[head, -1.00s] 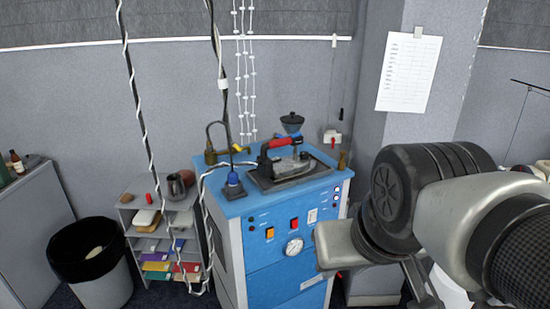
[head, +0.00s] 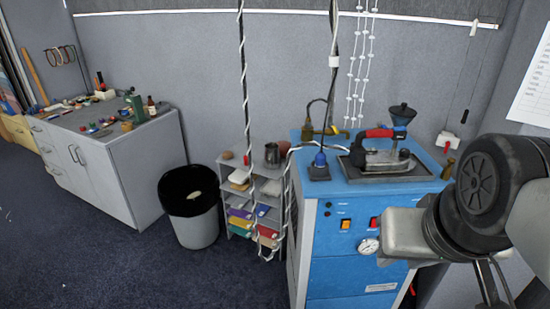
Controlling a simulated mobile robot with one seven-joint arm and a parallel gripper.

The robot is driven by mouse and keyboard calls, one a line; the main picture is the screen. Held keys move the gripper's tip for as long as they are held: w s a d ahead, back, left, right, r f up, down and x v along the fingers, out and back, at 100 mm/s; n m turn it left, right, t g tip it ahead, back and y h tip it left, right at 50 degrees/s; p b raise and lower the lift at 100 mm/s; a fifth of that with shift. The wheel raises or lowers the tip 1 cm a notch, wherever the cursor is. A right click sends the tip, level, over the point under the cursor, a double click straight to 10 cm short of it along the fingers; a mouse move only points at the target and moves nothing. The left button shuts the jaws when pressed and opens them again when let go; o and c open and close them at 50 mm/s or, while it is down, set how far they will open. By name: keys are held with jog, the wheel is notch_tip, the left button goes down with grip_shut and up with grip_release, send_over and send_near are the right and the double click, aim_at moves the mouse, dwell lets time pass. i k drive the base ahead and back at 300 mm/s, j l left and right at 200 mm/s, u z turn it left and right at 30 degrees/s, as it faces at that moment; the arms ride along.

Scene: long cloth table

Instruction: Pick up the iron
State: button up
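The iron (head: 384,155) has a metal body and a red and black handle. It rests on a dark tray (head: 352,175) on top of the blue machine (head: 365,235), right of the middle in the head view. My arm fills the right edge of the view, in front of the machine's right side. My gripper is not clearly visible; the thin dark parts at the bottom right do not show fingertips or whether it is open. Nothing is seen touching the iron.
Hanging cords (head: 246,90) drop left of the machine. A small shelf (head: 228,180) with coloured folders and a black-lined bin (head: 194,215) stand left of it. A grey cabinet (head: 150,160) with small items is further left. The dark floor (head: 110,265) in front is clear.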

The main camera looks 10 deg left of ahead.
aim_at(369, 163)
jog(key=i+l+u, duration=0.1)
jog(key=u, duration=1.65)
jog(key=j+u, duration=0.15)
jog(key=u, duration=1.7)
jog(key=i+u, duration=0.1)
jog(key=u, duration=0.35)
jog(key=i+u, duration=0.1)
jog(key=u, duration=0.75)
jog(key=i+l+u, duration=0.1)
jog(key=u, duration=0.35)
jog(key=k, duration=0.45)
jog(key=k+z, duration=0.2)
jog(key=z, duration=4.85)
